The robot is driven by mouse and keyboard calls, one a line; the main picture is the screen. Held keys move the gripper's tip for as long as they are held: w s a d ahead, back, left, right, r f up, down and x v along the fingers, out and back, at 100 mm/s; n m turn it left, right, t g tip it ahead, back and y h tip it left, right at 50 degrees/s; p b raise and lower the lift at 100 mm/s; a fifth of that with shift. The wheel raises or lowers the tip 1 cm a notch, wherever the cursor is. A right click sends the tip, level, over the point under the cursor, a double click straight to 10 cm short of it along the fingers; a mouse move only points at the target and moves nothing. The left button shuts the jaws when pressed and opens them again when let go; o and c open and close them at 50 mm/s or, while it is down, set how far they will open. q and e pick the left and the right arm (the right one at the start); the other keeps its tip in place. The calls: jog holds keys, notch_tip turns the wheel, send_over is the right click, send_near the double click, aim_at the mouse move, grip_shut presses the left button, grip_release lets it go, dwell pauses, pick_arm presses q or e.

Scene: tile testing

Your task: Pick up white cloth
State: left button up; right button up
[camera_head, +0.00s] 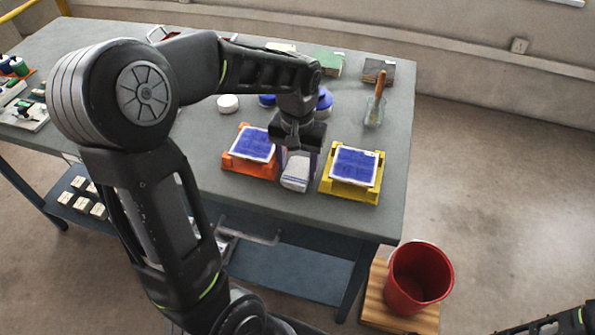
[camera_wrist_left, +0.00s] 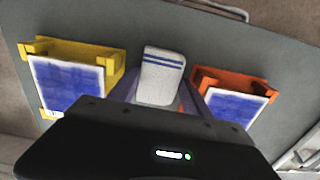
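The white cloth (camera_head: 296,172) is a folded pad lying on the grey table between an orange stand and a yellow stand. In the left wrist view the cloth (camera_wrist_left: 161,75) shows two blue stripes near one end. My left gripper (camera_head: 298,165) points down over the cloth. Its fingers are apart, one on each side of the cloth; whether they touch it cannot be told. In the left wrist view the gripper's dark body hides the near end of the cloth. My right gripper is not in view; only part of my right arm shows at the bottom right corner.
The orange stand (camera_head: 229,162) and yellow stand (camera_head: 375,190) each hold a blue tile close beside the gripper. A red bucket (camera_head: 418,280) sits on a wooden stand past the table's front right edge.

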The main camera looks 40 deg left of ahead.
aim_at(298, 169)
pick_arm(q)
jog(key=c, duration=0.7)
jog(key=shift+r, duration=0.1)
notch_tip(298, 169, up, 10)
jog(key=shift+f, duration=0.1)
dwell(0.6)
